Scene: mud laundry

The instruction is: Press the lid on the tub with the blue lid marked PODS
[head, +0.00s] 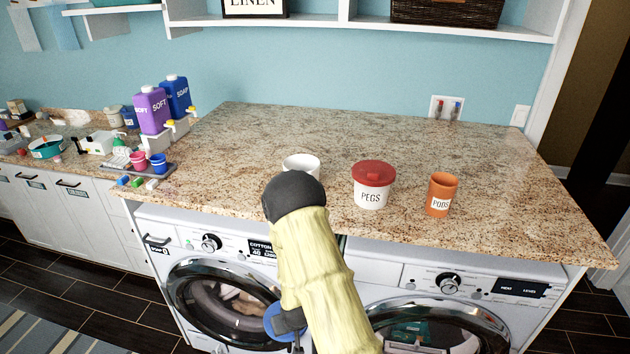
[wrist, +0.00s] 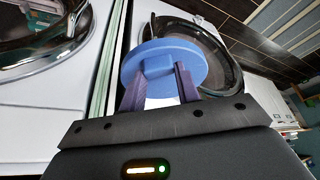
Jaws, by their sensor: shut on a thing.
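A round blue lid (wrist: 190,60) is between the two fingers of my gripper (wrist: 158,82), which is shut on the block-shaped handle on its top. In the head view the blue lid (head: 271,322) is partly hidden behind my arm, low in front of the washing machines and below the counter edge. A small orange tub (head: 438,191) marked PODS stands upright on the counter at the right, with no blue lid on it. A white tub (head: 300,162) stands behind my arm; its lower part and any label are hidden.
A white tub marked PEGS with a red lid (head: 373,174) stands between the white and orange tubs. The granite counter (head: 330,130) is clear behind them. Purple and blue dispensers (head: 151,110) stand at the left. Two front-loading machines (head: 225,300) are under the counter.

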